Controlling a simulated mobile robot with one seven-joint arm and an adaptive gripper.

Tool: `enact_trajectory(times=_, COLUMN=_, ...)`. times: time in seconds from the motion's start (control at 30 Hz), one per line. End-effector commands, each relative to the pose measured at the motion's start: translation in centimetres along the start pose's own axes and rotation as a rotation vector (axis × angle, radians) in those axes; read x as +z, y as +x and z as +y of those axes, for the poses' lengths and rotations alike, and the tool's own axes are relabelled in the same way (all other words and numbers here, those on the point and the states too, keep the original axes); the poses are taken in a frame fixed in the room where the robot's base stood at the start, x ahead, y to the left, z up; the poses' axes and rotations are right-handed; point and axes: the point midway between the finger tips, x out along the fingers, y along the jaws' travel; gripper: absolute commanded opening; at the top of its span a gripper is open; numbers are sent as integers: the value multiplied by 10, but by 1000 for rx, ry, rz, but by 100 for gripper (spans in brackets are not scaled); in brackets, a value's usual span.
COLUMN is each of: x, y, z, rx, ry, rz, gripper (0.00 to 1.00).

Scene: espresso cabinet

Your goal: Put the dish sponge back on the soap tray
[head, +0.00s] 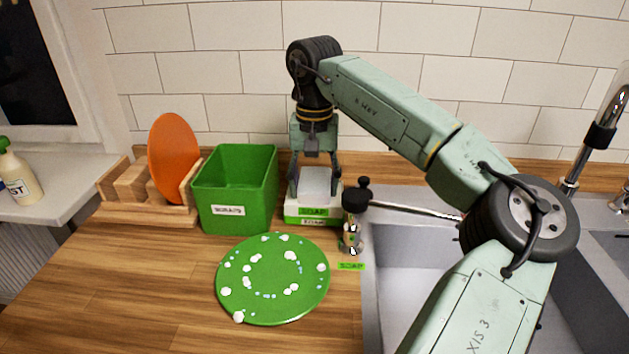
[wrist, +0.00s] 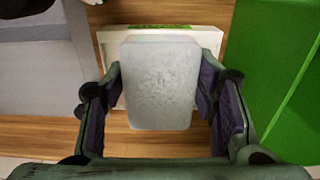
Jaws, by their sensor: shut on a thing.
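The dish sponge (head: 316,184) is a pale grey-white block between the fingers of my gripper (head: 316,172). In the wrist view the sponge (wrist: 160,88) fills the space between the purple-padded fingers of my gripper (wrist: 160,80). The soap tray (head: 305,219) is white with green labels and stands near the back wall, directly below the sponge. In the wrist view the white tray (wrist: 208,38) shows behind the sponge, which hides much of it. I cannot tell whether the sponge touches the tray.
A green scraps bin (head: 232,192) stands just left of the tray. A soap dispenser (head: 352,222) stands close at its right, beside the sink (head: 400,262). A green spotted plate (head: 272,280) lies in front; a rack (head: 150,208) holds an orange plate (head: 174,158).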

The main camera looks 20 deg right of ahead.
Motion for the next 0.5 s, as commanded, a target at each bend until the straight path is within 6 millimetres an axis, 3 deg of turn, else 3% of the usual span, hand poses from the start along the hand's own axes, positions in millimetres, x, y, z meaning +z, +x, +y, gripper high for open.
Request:
enact_trajectory(times=0.03, x=0, y=3, z=0, rx=0, ry=0, rz=-1, gripper=39)
enact_trajectory(times=0.07, x=0, y=2, z=0, rx=0, ry=0, rz=-1, gripper=54)
enact_trajectory(times=0.1, x=0, y=2, z=0, rx=0, ry=0, rz=0, gripper=57)
enact_trajectory(times=0.33, x=0, y=2, z=0, rx=0, ry=0, rz=0, gripper=72)
enact_trajectory(times=0.5, x=0, y=2, z=0, rx=0, ry=0, rz=0, gripper=73)
